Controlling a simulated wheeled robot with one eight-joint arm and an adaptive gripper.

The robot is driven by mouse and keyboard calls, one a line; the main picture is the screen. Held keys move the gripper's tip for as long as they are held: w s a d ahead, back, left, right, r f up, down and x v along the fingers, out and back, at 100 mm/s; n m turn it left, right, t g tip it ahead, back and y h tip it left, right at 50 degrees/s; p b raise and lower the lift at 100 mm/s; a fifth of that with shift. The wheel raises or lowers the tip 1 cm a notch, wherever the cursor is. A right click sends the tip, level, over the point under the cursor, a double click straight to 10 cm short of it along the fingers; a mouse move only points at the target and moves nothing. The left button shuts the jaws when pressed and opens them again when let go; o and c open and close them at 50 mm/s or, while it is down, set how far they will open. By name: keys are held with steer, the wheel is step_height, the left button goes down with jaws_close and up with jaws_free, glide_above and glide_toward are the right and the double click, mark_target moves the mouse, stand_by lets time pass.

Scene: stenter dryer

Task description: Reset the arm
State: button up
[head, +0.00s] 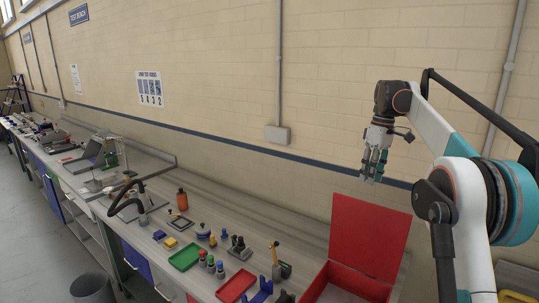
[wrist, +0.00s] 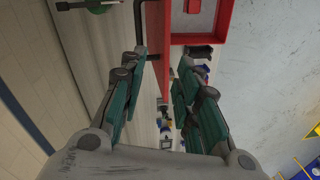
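My arm (head: 432,125) rises at the right of the head view and bends over at its top. My gripper (head: 371,178) hangs fingers down from it, high in front of the brick wall and above the red box with its lid raised. The bench and part of the red box appear beyond the fingertips.
The red box (head: 345,295) stands on the bench with its red lid (head: 368,238) upright. A green tray (head: 186,257), a red tray (head: 236,285), an orange bottle (head: 182,200) and several small tools lie leftward. A grey bin (head: 92,289) stands on the floor. Air around my gripper is clear.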

steer(key=s+a+f+m+t+b, duration=0.1)
steer(key=s+a+f+b, duration=0.15)
steer(key=s, duration=0.45)
steer(key=s+a+f+m+t+h+b, duration=0.1)
steer(key=s+a+m+t+b, duration=0.2)
steer(key=s, duration=0.5)
steer(key=s+a+f+b, duration=0.2)
steer(key=s+a+b, duration=0.15)
steer(key=s, duration=0.35)
steer(key=s+a+f+m+t+b, duration=0.1)
steer(key=s+f+b, duration=0.3)
steer(key=s+f, duration=0.6)
steer(key=s+a+f+m+t+b, duration=0.2)
steer(key=s+f+m+b, duration=0.1)
steer(key=s+f, duration=0.7)
step_height(320, 180, down, 2)
steer(key=shift+f+t+b, duration=0.2)
steer(key=shift+t+b, duration=0.2)
